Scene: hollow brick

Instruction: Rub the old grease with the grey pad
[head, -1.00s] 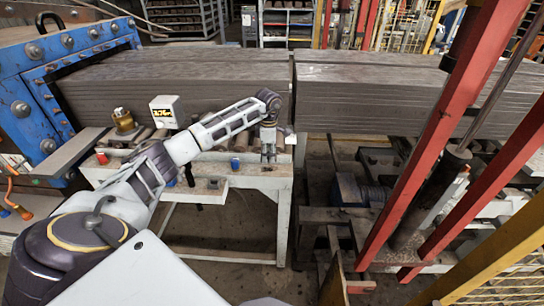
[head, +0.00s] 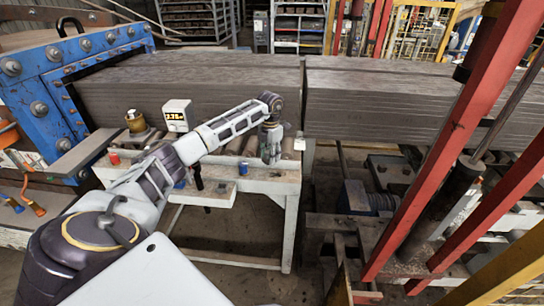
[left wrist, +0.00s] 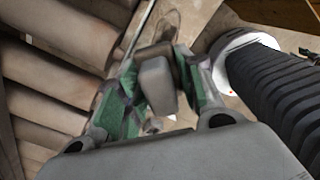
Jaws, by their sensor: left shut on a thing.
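The grey pad (left wrist: 156,84) is a small pale grey block. It is held between the green-lined fingers of my left gripper (left wrist: 152,92) in the left wrist view. In the head view my left gripper (head: 270,155) points down over the right end of the bench, close to its surface. The pad is too small to make out there. A faint dark-outlined patch (left wrist: 172,24) shows on the tan surface beyond the pad; it may be the old grease, but I cannot tell. Whether the pad touches the surface is unclear. My right gripper is not in view.
Rollers (left wrist: 55,75) lie left of the gripper in the left wrist view. The bench (head: 265,183) carries a display box (head: 176,115) and a brass-coloured fitting (head: 137,123). Stacked grey slabs (head: 200,95) stand behind. Red posts (head: 455,130) stand at right.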

